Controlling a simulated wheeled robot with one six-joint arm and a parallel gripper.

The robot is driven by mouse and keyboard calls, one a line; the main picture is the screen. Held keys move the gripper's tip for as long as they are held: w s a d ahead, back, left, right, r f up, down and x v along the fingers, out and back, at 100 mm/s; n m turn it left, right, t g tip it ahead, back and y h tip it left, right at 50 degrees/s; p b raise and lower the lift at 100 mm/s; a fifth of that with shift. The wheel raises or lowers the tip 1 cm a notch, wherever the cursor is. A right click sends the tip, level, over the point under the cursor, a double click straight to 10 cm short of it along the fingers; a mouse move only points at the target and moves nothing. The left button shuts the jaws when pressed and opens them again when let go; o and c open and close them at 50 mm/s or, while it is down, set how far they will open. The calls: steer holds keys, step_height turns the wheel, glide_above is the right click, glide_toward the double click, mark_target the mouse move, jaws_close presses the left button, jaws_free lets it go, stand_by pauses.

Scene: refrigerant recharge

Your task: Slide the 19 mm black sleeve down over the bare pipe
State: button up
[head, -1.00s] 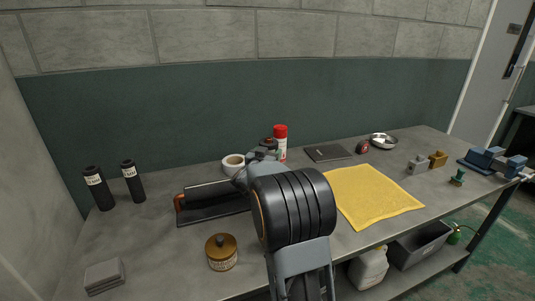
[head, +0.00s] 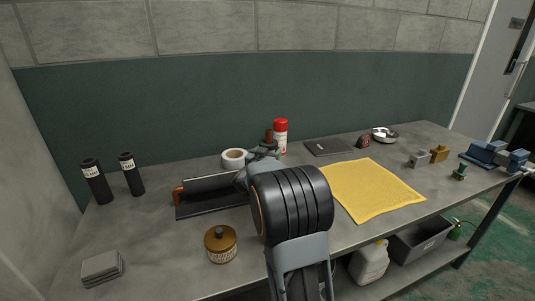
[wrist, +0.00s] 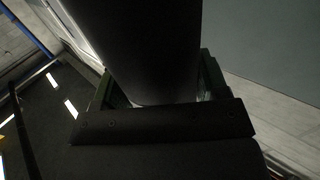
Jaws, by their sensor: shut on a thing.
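My gripper (wrist: 156,92) is shut on a wide, dark cylinder, which looks like a black sleeve (wrist: 150,45). It fills the top middle of the wrist view, and its label and far end are out of sight. In the head view my own arm hides the jaws and most of what they hold. A black tube (head: 210,184) lies level over a black tray (head: 207,208), with a copper-coloured end (head: 178,196) at its left. I cannot tell whether the tube is the held sleeve. A short reddish-brown upright piece (head: 268,137) shows behind my wrist.
Two labelled black sleeves (head: 97,187) (head: 132,179) stand at the left. A brown-lidded jar (head: 221,246), a grey block (head: 102,268), a white tape roll (head: 233,157), a red-capped can (head: 280,139) and a yellow cloth (head: 370,190) surround the arm. The bench's left front is mostly clear.

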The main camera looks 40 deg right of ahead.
steer(key=o, duration=1)
